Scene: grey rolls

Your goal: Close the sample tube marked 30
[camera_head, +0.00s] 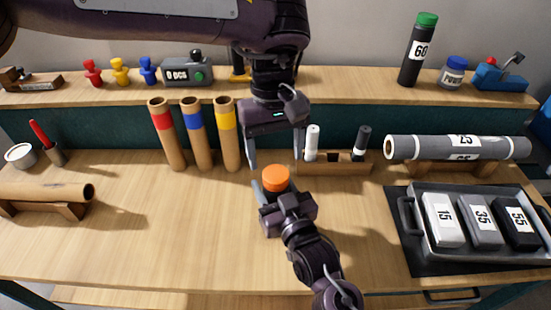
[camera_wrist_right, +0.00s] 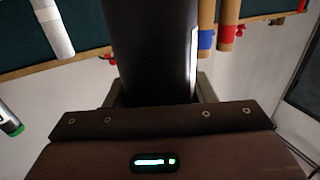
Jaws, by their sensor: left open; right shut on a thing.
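An orange cap (camera_head: 275,177) shows from above near the middle of the table, on top of what my right gripper holds. My right gripper (camera_head: 270,194) is shut on a dark upright tube (camera_wrist_right: 150,50), which fills the middle of the right wrist view. A thin white label edge shows on the tube's side, but its number cannot be read. In the head view the cap and my gripper hide most of the tube. My left gripper (camera_head: 275,160) is open and empty, pointing down, its fingers apart above and around the cap's sides. Whether the cap sits fully down cannot be told.
Three cardboard tubes (camera_head: 195,137) lean behind on the left. A wooden rack (camera_head: 345,167) with two markers stands close on the right. A grey roll (camera_head: 440,148) rests on a stand. A tray (camera_head: 485,259) holds numbered boxes. A tube marked 60 (camera_head: 414,62) stands on the shelf.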

